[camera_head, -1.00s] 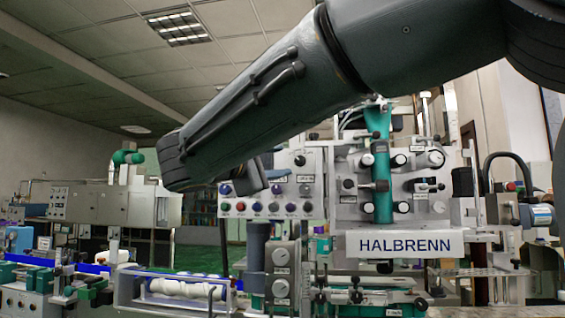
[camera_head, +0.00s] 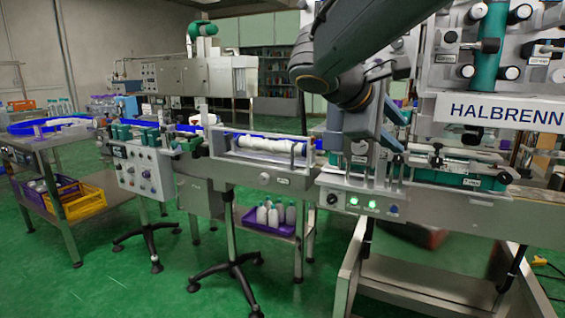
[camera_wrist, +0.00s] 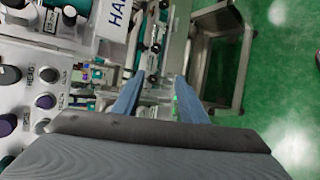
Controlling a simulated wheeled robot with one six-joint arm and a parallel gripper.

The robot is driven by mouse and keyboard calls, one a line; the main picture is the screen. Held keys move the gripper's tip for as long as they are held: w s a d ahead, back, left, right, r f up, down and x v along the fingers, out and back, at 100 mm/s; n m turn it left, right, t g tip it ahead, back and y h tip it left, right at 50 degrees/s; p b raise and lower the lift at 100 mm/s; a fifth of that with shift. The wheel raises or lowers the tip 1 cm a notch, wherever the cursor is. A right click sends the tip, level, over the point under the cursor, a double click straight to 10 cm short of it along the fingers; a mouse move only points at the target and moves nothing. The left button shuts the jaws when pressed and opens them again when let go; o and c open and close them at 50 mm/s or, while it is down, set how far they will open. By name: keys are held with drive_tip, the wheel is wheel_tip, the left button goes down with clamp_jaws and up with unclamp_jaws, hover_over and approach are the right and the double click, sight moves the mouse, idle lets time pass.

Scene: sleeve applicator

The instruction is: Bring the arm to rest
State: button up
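My arm comes in from the top right of the head view and bends downward at the wrist. My gripper (camera_head: 398,130) hangs in front of the HALBRENN machine (camera_head: 500,110), above its front bench. In the wrist view my gripper (camera_wrist: 158,82) shows two blue-grey fingers spread apart, with nothing held between them. I cannot tell the exact gap between the fingers and the machine.
A conveyor with white rollers (camera_head: 262,146) runs left of the gripper. A control box (camera_head: 145,168) stands further left. A purple crate (camera_head: 268,224) with bottles sits below. Yellow (camera_head: 82,204) and purple crates lie on a left shelf. Green floor is open in front.

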drive_tip(key=s+a+f+m+g+y, duration=0.2)
drive_tip(key=s+a+f+m+y, duration=0.1)
drive_tip(key=s+f, duration=0.5)
drive_tip(key=s+a+f+m+g+y, duration=0.2)
drive_tip(key=s+f+m+g+y, duration=0.15)
drive_tip(key=s+f, duration=0.4)
drive_tip(key=s+a+f+m+g+y, duration=0.1)
drive_tip(key=s+a+f+m+y, duration=0.3)
drive_tip(key=f, duration=0.7)
drive_tip(key=s+d+r+p, duration=0.2)
drive_tip(key=d+r+p, duration=0.3)
drive_tip(key=p, duration=0.7)
drive_tip(key=shift+d+r+h, duration=0.15)
drive_tip(key=shift+r+h, duration=0.3)
drive_tip(key=shift+r, duration=0.35)
drive_tip(key=shift+c, duration=0.3)
